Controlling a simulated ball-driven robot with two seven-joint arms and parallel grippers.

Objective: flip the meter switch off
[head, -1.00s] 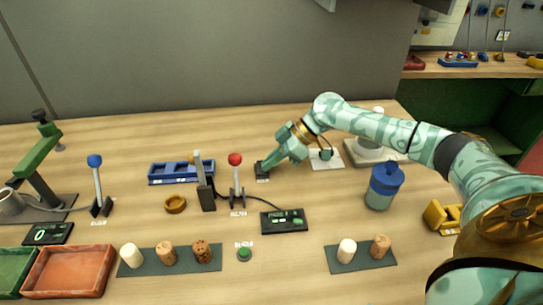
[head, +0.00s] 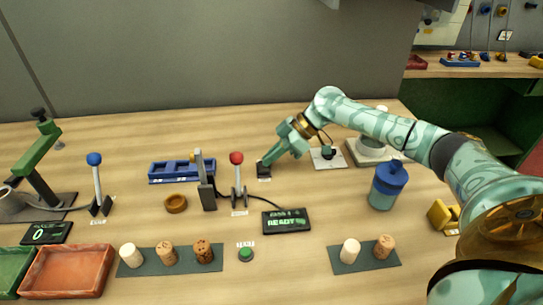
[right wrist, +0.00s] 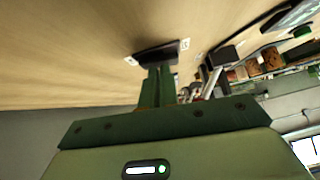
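A small black switch box (head: 264,170), which looks like the meter switch, sits on the table behind the meter display, with a white label in front. It also shows in the right wrist view (right wrist: 158,52), dark and flat, with white labels at both ends. My right gripper (head: 264,162) reaches it from the right, fingertips at its top. In the right wrist view its green fingers are together, with nothing seen between them; they hide part of the switch. I cannot tell whether they touch it. The display (head: 286,221) shows green text, "READY". My left gripper is not in view.
A red-knobbed lever (head: 237,180) and a grey upright post (head: 206,183) stand left of the display. A blue tray (head: 181,171) lies behind them. A blue-lidded jar (head: 387,186) stands right, below my arm. Corks stand on dark mats in front.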

